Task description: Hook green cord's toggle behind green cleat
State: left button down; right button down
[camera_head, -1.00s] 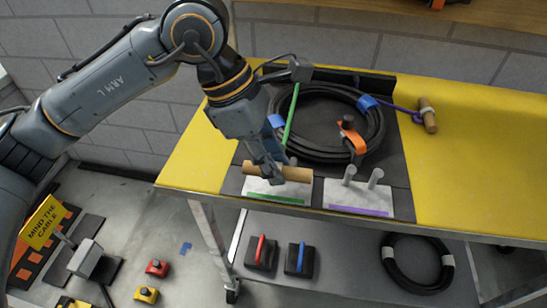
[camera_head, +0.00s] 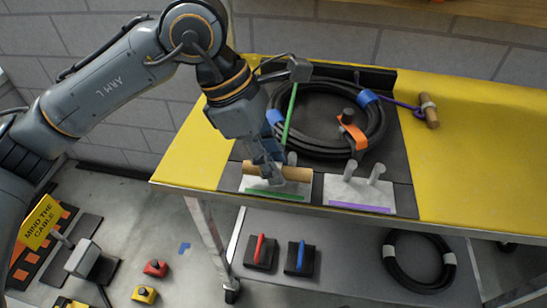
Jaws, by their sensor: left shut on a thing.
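My left gripper (camera_head: 273,174) is shut on a wooden toggle (camera_head: 293,174) at the front of the cart top. The toggle lies roughly level, over the green cleat (camera_head: 262,190), a pale plate with a green strip along its front edge. The cleat's posts are mostly hidden by the gripper and toggle; a post top shows just behind. I cannot tell whether the toggle touches the posts. The green cord (camera_head: 289,118) runs from the dark block at the back down towards the toggle. My right gripper is not in view.
A purple-striped cleat (camera_head: 358,194) with two posts stands to the right. A coiled black cable (camera_head: 330,152) with blue and orange straps lies behind. A second toggle (camera_head: 429,111) on a purple cord lies at right. The yellow top (camera_head: 470,165) is clear there.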

pick_arm(q)
jog(key=c, duration=1)
grip_release()
jog(key=shift+s+a, duration=0.1)
jog(key=shift+w+a+r, duration=0.1)
jog(key=shift+w+r, duration=0.15)
jog(key=shift+r, duration=0.25)
jog(key=v, duration=1.1)
jog(key=shift+s+a, duration=0.15)
jog(key=shift+s, duration=0.05)
jog(key=shift+f, duration=0.1)
